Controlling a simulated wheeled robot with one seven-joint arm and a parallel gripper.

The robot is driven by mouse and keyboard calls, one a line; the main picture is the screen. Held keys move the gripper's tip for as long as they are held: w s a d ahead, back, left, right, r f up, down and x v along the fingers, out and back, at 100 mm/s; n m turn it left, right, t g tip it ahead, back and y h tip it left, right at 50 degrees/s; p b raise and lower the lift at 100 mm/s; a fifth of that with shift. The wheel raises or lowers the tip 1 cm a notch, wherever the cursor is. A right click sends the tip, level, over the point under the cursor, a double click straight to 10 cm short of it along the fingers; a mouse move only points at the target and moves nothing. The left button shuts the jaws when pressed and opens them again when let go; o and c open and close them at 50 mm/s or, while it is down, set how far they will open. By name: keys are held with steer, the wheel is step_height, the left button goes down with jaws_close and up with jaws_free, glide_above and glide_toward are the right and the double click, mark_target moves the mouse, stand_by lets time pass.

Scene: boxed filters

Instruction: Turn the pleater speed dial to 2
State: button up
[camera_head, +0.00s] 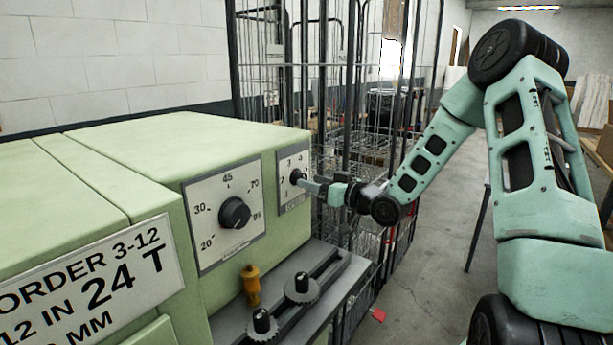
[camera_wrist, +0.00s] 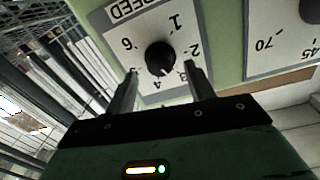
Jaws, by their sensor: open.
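The speed dial is a black round knob (camera_wrist: 160,58) on a white plate (camera_wrist: 185,22) marked 1 to 6, with SPEED printed on it upside down in the wrist view. A small pale mark at the knob's edge seems to face the 4, but it is hard to read. My gripper (camera_wrist: 163,76) is open, its fingertips either side of the knob's near edge, apart from it as far as I can see. In the head view my gripper (camera_head: 311,185) is close to the knob (camera_head: 297,176) and partly covers the plate (camera_head: 291,157).
A larger dial (camera_head: 234,213) marked 20 to 85 sits left on the green machine (camera_head: 150,150). Below are an orange-brown handle (camera_head: 251,284) and two black knobs on a grey ledge (camera_head: 338,288). Wire cage trolleys (camera_head: 345,100) stand behind.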

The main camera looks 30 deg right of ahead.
steer(key=shift+p+x, duration=0.3)
steer(key=shift+x, duration=1.2)
steer(key=c, duration=1)
steer(key=shift+f+n+b, duration=0.15)
steer(key=shift+n+b, duration=0.25)
steer(key=shift+b, duration=0.3)
steer(key=shift+n+b, duration=5)
steer(key=shift+b, duration=2.6)
